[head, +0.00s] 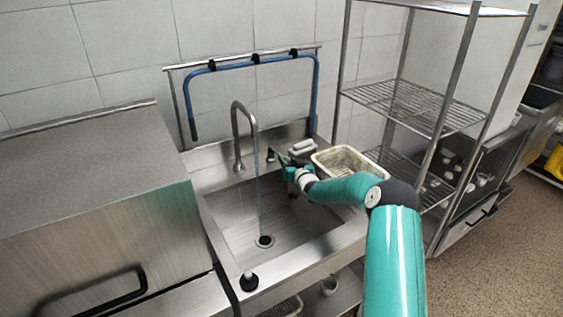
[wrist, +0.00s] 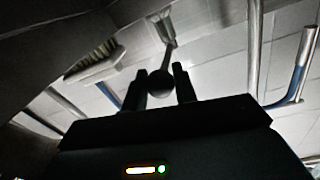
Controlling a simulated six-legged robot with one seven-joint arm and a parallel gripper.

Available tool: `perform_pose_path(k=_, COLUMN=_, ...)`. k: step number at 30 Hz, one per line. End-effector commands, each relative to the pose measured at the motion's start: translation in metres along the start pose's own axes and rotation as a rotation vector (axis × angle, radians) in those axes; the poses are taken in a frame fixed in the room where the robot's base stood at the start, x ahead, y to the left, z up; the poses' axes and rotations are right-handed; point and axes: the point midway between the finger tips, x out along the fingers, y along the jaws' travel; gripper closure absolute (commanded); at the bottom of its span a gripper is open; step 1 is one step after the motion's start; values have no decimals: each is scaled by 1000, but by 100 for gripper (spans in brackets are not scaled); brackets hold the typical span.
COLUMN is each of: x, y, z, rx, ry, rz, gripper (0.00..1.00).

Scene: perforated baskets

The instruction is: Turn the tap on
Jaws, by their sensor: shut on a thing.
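The tap's curved metal spout (head: 236,122) rises at the back of the steel sink (head: 225,215). A thin stream of water (head: 259,205) runs from its tip down toward the drain (head: 264,241). My gripper (head: 284,162) is right of the spout, over the sink's back edge. In the wrist view, its two dark fingers (wrist: 160,88) are on either side of the dark round knob (wrist: 160,80) of the tap's lever (wrist: 167,55), shut on it. In the head view the lever is mostly hidden by my gripper.
A cream basket (head: 345,160) sits right of the sink, near a white brush-like item (head: 302,147). A blue hose (head: 250,63) hangs on a wall rail. A wire shelf rack (head: 415,105) stands at right, a steel hooded unit (head: 95,210) at left.

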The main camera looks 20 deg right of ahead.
Motion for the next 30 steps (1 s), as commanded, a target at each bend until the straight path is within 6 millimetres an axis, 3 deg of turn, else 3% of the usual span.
perform_pose_path(k=8, x=0, y=-1, z=-2, rx=-1, ry=4, rz=-2, gripper=100)
perform_pose_path(k=9, x=0, y=-1, z=-2, rx=-1, ry=4, rz=-2, gripper=70)
perform_pose_path(k=12, x=0, y=0, z=-2, rx=-1, ry=4, rz=-2, gripper=52)
perform_pose_path(k=23, x=-3, y=-2, z=-1, rx=-1, ry=1, rz=-4, gripper=52)
perform_pose_path(k=30, x=-34, y=-1, z=-2, rx=-2, ry=0, rz=-2, gripper=52)
